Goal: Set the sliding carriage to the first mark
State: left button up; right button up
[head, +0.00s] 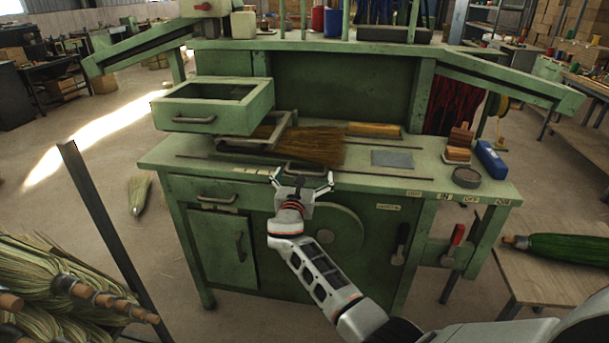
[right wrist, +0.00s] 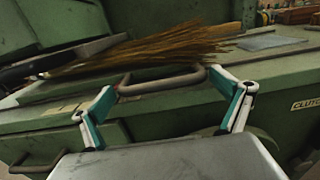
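A grey bar handle (head: 305,167) stands at the front edge of the green workbench (head: 350,185), and I take it to be the sliding carriage's handle. It also shows in the right wrist view (right wrist: 160,80). My right gripper (head: 303,180) is open in front of it. In the right wrist view the spread fingers (right wrist: 162,92) lie either side of the handle, and I see no grip on it. Pale marks (head: 250,171) run along the bench's front edge left of the gripper. Their writing is too small to read. My left gripper is not in view.
Broom bristles (head: 318,145) lie on the bench behind the handle. An open green drawer (head: 212,105) juts out at upper left. A blue box (head: 490,158) and a round dark tin (head: 467,177) stand at right. Bundled brooms (head: 60,280) fill the lower left.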

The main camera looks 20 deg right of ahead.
jog(key=shift+s, duration=0.1)
jog(key=v, duration=1.1)
jog(key=shift+s+a, duration=0.3)
jog(key=s+f+m+g+y, duration=0.25)
jog(key=s+f+m, duration=0.35)
jog(key=f, duration=0.5)
jog(key=s+f+m+g+y, duration=0.1)
jog(key=s+f+m+y, duration=0.3)
jog(key=s+f, duration=0.6)
jog(key=s+a+f+m+y, duration=0.1)
jog(key=s+f+m, duration=0.1)
jog(key=s+m, duration=0.3)
jog(key=s+a+f+m+g+y, duration=0.1)
jog(key=s+f+m+y, duration=0.1)
jog(key=s+m, duration=0.3)
jog(key=s+a+f+m+y+p, duration=0.1)
jog(key=s+m, duration=0.4)
jog(key=s, duration=0.5)
jog(key=shift+s+a+f+y, duration=0.4)
jog(key=shift+f+y, duration=0.25)
jog(key=shift+f, duration=0.3)
jog(key=shift+w, duration=0.1)
